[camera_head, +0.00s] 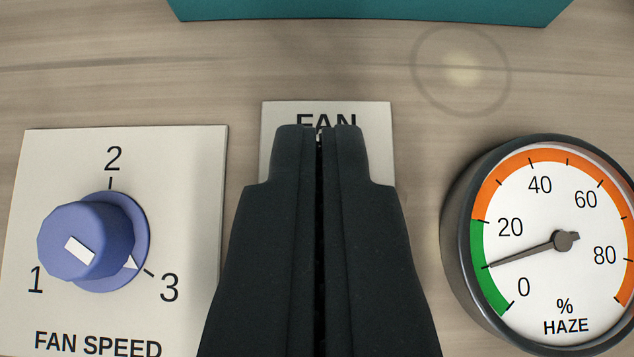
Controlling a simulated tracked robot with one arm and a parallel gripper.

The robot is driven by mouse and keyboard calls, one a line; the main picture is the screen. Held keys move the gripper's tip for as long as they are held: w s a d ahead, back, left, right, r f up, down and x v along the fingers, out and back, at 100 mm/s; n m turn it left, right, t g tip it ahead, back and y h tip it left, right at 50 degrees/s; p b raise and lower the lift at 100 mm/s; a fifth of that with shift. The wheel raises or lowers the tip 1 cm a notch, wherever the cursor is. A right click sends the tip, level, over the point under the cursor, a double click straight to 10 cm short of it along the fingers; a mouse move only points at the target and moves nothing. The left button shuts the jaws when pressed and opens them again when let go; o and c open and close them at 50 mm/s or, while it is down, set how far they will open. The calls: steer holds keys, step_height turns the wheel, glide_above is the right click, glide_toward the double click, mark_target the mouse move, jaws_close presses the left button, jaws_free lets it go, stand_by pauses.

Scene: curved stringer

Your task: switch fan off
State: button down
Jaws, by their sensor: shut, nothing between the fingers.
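A pale plate marked FAN (280,112) is on the wood-grain panel in the middle of the view. My gripper (319,132) is shut and empty, with its tips over the lower part of the FAN lettering. It hides most of the plate, and any switch on it is not visible. I cannot tell whether the fingertips touch the plate.
A FAN SPEED plate (190,165) with a blue knob (85,243) and marks 1 to 3 is at left. A round haze gauge (560,240) protrudes at right, its needle in the green zone. A teal object (370,10) borders the top. Bare panel lies between them.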

steer(key=w+r+b+v, duration=0.1)
steer(key=v, duration=0.8)
steer(key=shift+r, duration=0.35)
steer(key=shift+s, duration=0.1)
steer(key=s+d+r+t+b, duration=0.2)
steer(key=s+d+r+b, duration=0.2)
steer(key=s+d, duration=0.4)
steer(key=s+d+r+t+b, duration=0.3)
steer(key=s+d, duration=0.5)
steer(key=d, duration=0.5)
step_height(320, 180, up, 2)
steer(key=shift+s+d+r+b, duration=0.1)
steer(key=shift+s+d+b, duration=0.2)
steer(key=shift+b, duration=0.45)
